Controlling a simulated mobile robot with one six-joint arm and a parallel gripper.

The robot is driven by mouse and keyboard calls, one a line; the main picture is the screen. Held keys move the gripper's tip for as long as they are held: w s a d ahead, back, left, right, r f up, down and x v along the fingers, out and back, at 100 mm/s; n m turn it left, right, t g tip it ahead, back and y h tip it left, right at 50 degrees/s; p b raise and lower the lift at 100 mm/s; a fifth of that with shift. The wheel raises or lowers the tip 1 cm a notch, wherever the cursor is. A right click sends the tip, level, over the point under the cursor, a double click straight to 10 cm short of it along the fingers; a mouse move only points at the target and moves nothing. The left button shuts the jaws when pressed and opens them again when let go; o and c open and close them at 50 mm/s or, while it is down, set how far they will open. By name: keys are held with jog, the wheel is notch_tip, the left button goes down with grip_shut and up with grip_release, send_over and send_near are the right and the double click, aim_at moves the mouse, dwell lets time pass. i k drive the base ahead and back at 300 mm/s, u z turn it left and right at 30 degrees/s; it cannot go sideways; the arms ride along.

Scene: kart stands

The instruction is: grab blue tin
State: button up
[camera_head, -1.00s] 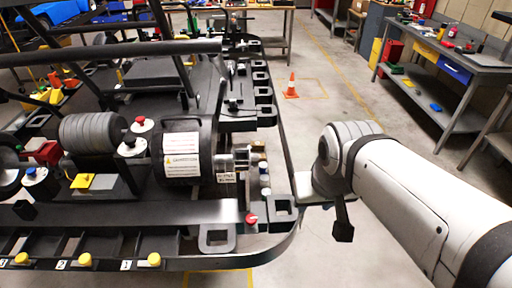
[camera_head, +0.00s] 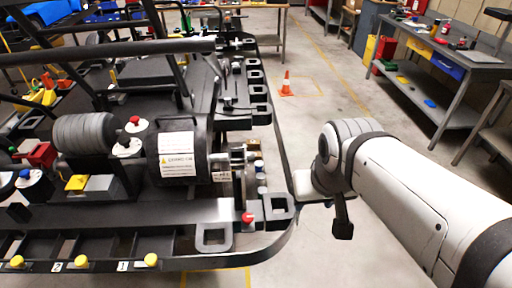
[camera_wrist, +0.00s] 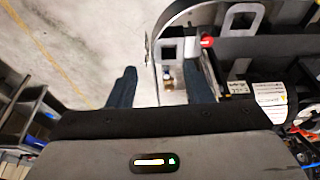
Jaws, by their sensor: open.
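The black kart frame (camera_head: 283,212), with its curved bumper, lies between the tins and my arm. A red knob (camera_head: 248,218) sits near the tins. An orange cone (camera_head: 286,84) stands on open floor behind. A workbench (camera_head: 478,57) stands at the right.

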aim_at(258, 164)
jog(key=z, duration=2.4)
jog(key=i, duration=2.05)
jog(key=u, duration=0.55)
jog(key=k, duration=0.1)
jog(key=u, duration=2.35)
jog(key=i, duration=0.55)
jog(key=u, duration=0.1)
